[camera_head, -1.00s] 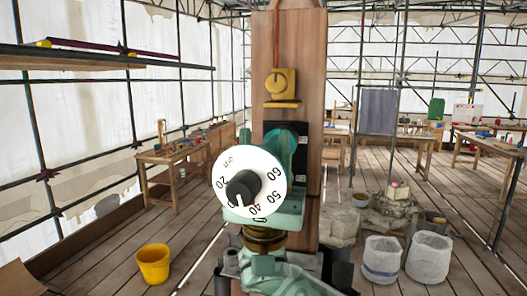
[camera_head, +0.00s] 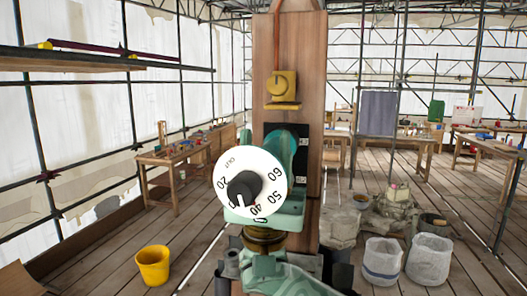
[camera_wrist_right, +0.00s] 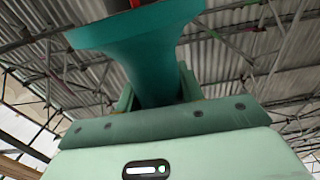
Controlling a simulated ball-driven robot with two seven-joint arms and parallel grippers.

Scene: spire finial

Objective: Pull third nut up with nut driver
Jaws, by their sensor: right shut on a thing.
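My right gripper (camera_head: 287,165) is pale green and points upward in front of the wooden post. It is shut on a teal tool body, probably the nut driver (camera_head: 283,142), partly hidden by a white dial. The dial (camera_head: 270,165) has a black knob and numbers from 20 to 60, and faces me. In the right wrist view, the teal body (camera_wrist_right: 155,65) rises from between the fingers and flares wide at the top. I cannot make out any nuts. My left gripper is not in view.
The wooden post (camera_head: 263,60) stands straight ahead, with a yellow block (camera_head: 283,84) and a dark plate (camera_head: 301,172) on it. A yellow bucket (camera_head: 153,265) stands at the lower left. White sacks (camera_head: 428,260) and stone blocks (camera_head: 340,222) are at right. Workbenches stand farther back.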

